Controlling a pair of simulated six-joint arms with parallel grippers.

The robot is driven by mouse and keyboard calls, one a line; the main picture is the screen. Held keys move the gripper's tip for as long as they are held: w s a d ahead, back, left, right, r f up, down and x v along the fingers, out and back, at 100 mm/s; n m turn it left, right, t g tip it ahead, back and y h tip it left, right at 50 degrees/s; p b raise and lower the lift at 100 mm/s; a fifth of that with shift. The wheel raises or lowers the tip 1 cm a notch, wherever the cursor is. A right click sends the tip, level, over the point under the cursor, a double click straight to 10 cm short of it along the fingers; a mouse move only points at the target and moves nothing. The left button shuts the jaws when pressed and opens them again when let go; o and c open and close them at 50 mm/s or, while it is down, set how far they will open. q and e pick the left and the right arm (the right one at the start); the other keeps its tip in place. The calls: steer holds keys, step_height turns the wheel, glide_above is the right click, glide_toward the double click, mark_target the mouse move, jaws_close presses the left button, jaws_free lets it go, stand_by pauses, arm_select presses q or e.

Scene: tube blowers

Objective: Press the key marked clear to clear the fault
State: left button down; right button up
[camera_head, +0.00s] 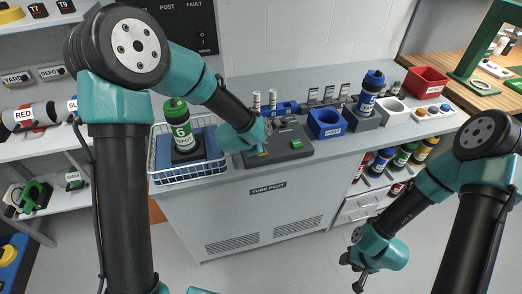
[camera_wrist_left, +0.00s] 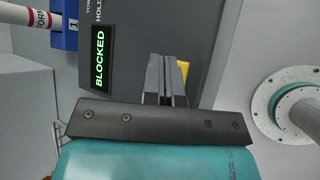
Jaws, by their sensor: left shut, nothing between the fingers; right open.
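A dark control panel (camera_head: 290,143) sits on the grey tube post counter. In the left wrist view the panel (camera_wrist_left: 140,20) has a lit green display reading BLOCKED (camera_wrist_left: 100,60). My left gripper (camera_head: 261,148) is at the panel's left part; its fingers are shut and empty in the left wrist view (camera_wrist_left: 166,82). A yellow part (camera_wrist_left: 184,72), perhaps a key, shows partly behind the fingers. I cannot read a clear marking or tell whether the fingertips touch it. My right gripper (camera_head: 356,268) hangs open and empty in front of the counter.
A white wire basket (camera_head: 188,176) with a green-capped carrier (camera_head: 180,125) stands left of the panel. Behind the panel are two white upright tubes (camera_head: 272,98). To the right are a blue bin (camera_head: 327,124) and a blue-capped carrier (camera_head: 369,92).

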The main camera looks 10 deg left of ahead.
arm_select(q)
steer(key=shift+f, duration=0.15)
stand_by(0.7)
steer(key=shift+f, duration=0.3)
steer(key=shift+f, duration=0.45)
stand_by(0.7)
steer(key=shift+r, duration=0.9)
stand_by(0.7)
